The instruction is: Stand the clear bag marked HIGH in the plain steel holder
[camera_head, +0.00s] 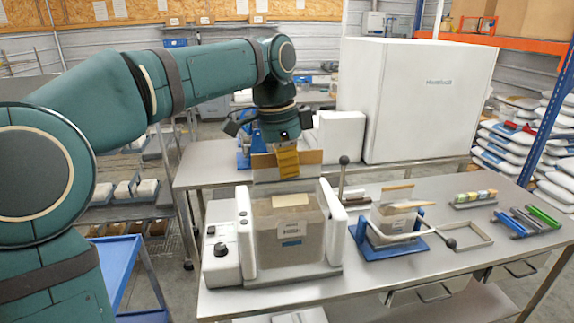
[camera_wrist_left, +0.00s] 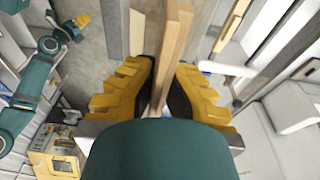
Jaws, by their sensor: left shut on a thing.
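The clear bag marked HIGH (camera_head: 290,247) is filled with brown material and stands upright between the white posts of a white bench machine (camera_head: 222,262). A light wooden strip (camera_head: 312,157) runs along its top. My left gripper (camera_head: 287,163) is above the machine, shut on this strip. In the left wrist view the strip (camera_wrist_left: 172,55) passes between the yellow fingers (camera_wrist_left: 160,92). A plain steel holder (camera_head: 489,239), a low rectangular frame, lies empty on the table to the right. My right gripper (camera_wrist_left: 82,20) shows small in the left wrist view; its jaw state is unclear.
A blue holder (camera_head: 371,252) with another strip-topped bag (camera_head: 397,218) and a ball-ended lever stands between the machine and the steel holder. A tall white cabinet (camera_head: 415,100) stands behind.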

